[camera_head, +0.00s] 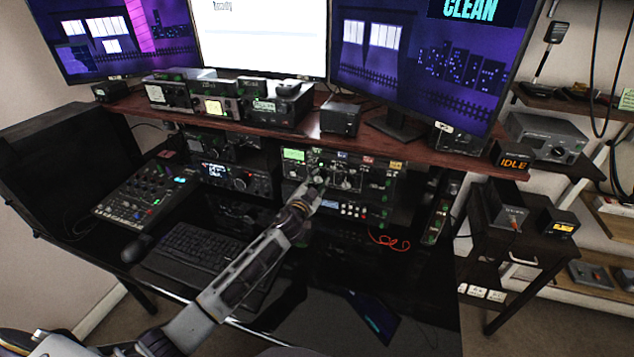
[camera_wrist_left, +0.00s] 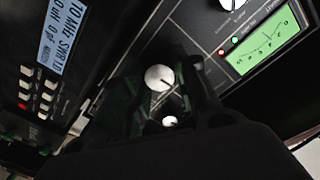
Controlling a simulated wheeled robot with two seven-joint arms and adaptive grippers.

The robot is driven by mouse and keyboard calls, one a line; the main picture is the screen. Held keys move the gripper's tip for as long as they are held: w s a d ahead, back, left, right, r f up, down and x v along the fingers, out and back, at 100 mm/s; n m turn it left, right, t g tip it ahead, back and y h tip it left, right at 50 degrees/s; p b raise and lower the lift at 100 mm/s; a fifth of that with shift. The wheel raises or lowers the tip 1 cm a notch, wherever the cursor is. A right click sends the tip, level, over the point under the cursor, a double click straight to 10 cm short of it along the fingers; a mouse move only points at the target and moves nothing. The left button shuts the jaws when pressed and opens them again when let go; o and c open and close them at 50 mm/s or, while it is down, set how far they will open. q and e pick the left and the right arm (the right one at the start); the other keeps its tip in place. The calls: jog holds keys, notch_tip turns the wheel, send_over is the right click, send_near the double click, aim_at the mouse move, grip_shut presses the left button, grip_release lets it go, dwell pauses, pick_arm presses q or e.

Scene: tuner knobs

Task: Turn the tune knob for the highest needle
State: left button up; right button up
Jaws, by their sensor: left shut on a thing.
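The tuner unit (camera_head: 372,178) is a dark panel with knobs, set under the wooden shelf in the head view. Its green-lit meter (camera_head: 294,155) shows at its upper left. In the left wrist view the meter (camera_wrist_left: 262,42) is tilted at upper right, and I cannot read its needle surely. My left gripper (camera_head: 316,187) reaches the panel just below and right of the meter. Its dark fingers are shut on a round silver knob (camera_wrist_left: 160,77). A smaller silver knob (camera_wrist_left: 170,121) shows just below it. The knob labels are not readable. My right gripper is out of view.
Another silver knob (camera_wrist_left: 232,4) is at the top edge of the wrist view. A keyboard (camera_head: 200,247) and a mixer (camera_head: 147,190) lie on the desk to the left. A red cable (camera_head: 390,241) hangs right of my arm.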

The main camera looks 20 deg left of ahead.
pick_arm(q)
jog(key=o, duration=1)
jog(key=shift+o, duration=0.2)
jog(key=s, duration=1.2)
jog(key=shift+a, duration=0.4)
dwell(1.4)
